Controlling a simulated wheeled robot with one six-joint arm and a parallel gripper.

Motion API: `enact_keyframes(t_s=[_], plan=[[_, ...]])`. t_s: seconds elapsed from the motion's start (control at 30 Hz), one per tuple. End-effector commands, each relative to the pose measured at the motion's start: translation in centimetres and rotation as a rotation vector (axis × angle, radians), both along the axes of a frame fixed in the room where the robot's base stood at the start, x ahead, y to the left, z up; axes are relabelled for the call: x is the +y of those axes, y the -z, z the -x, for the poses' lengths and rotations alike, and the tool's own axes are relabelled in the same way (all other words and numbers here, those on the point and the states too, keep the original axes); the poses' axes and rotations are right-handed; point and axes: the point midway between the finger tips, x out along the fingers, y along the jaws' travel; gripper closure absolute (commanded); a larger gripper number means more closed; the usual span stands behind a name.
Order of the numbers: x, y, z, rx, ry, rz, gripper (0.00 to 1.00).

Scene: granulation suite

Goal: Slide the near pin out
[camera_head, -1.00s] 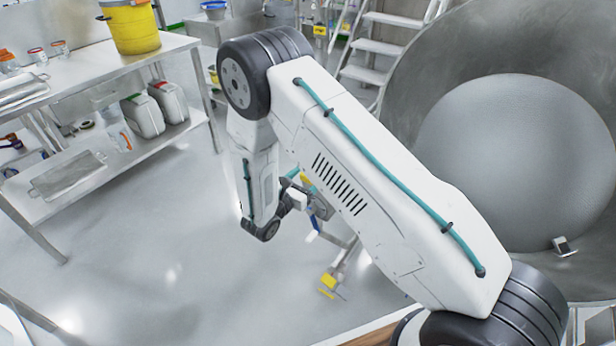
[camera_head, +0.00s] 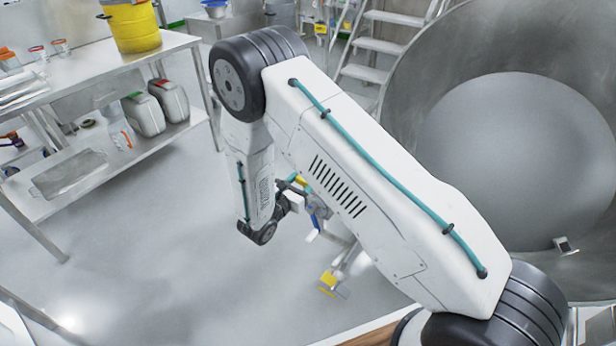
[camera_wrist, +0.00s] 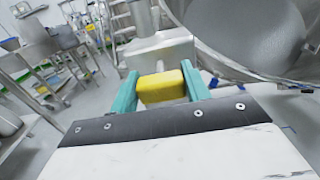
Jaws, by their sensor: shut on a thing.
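In the wrist view, my gripper (camera_wrist: 160,84) has its two teal fingers closed on the sides of a yellow block (camera_wrist: 162,91), which looks like the handle of the near pin. A grey metal housing (camera_wrist: 160,50) stands just beyond it. In the head view, the yellow handle (camera_head: 301,183) shows small, partly behind my arm. Another yellow piece (camera_head: 329,279) sits lower on the metal frame near the floor.
A large steel bowl (camera_head: 400,110) fills the right side. A steel bench (camera_head: 110,65) with a yellow bucket (camera_head: 135,27) and a lower shelf with white jugs (camera_head: 143,113) stand at left. Steps (camera_head: 375,47) rise behind. The floor (camera_head: 150,240) at left is clear.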

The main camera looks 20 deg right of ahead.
Motion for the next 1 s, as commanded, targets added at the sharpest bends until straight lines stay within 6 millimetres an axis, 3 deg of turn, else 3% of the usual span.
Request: enact_keyframes(t_s=[0.17,0.2,0.27,0.6,1.0], plan=[[0.3,0.1,0.2,0.001,-0.003,0.000,0.94],[0.3,0.1,0.2,0.001,-0.004,0.000,0.45],[0.3,0.1,0.1,0.001,-0.004,0.000,0.31],[0.3,0.0,0.3,0.001,0.000,0.000,0.31],[5.5,0.1,3.9,0.001,-0.005,0.000,0.31]])
